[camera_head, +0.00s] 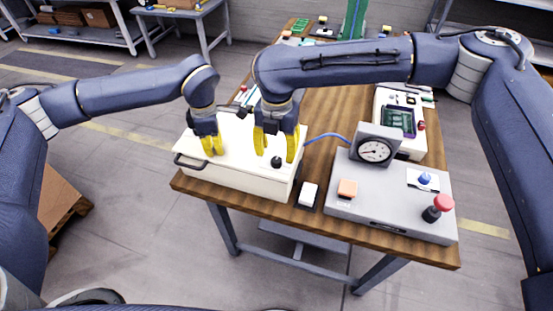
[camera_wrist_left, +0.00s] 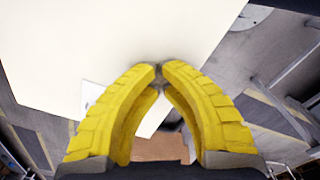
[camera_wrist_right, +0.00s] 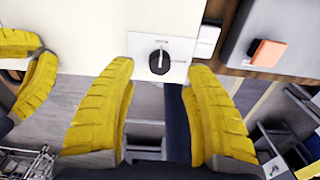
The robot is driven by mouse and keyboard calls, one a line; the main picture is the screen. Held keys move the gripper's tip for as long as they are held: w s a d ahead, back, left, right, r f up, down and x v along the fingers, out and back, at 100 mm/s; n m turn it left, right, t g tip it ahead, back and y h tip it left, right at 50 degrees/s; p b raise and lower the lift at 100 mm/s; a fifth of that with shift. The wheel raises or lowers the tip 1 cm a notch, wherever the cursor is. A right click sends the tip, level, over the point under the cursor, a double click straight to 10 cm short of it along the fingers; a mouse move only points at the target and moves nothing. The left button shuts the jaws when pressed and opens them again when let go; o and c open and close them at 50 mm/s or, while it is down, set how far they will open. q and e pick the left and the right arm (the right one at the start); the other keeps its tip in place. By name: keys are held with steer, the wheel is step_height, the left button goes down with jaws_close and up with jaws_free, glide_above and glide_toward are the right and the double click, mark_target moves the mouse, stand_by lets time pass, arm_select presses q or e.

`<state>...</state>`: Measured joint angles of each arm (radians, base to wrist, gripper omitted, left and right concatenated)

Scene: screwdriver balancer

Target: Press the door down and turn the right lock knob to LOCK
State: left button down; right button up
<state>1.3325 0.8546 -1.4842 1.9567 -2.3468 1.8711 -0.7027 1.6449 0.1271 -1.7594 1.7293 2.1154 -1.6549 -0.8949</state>
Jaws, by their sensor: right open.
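The door is the cream lid (camera_head: 235,172) of a box on the wooden table, and it looks closed in the head view. The right lock knob (camera_head: 276,161) is a small black knob on a labelled plate near the lid's right front corner. It also shows in the right wrist view (camera_wrist_right: 159,61); its label is too small to read. My right gripper (camera_head: 275,155) is open, with the knob ahead between its yellow fingers and not gripped. My left gripper (camera_head: 212,153) has its fingertips together (camera_wrist_left: 160,68) over the lid; I cannot tell whether they touch it.
A black handle (camera_head: 188,161) sticks out at the box's left front. A grey control box (camera_head: 388,205) with a gauge (camera_head: 374,150), an orange button and a red mushroom button (camera_head: 439,207) stands to the right. A white switch (camera_head: 308,193) lies between. My grippers are close together.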

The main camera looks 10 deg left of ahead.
mark_target(277, 159)
steer(key=shift+f, duration=2.05)
steer(key=shift+c, duration=0.2)
jaws_close()
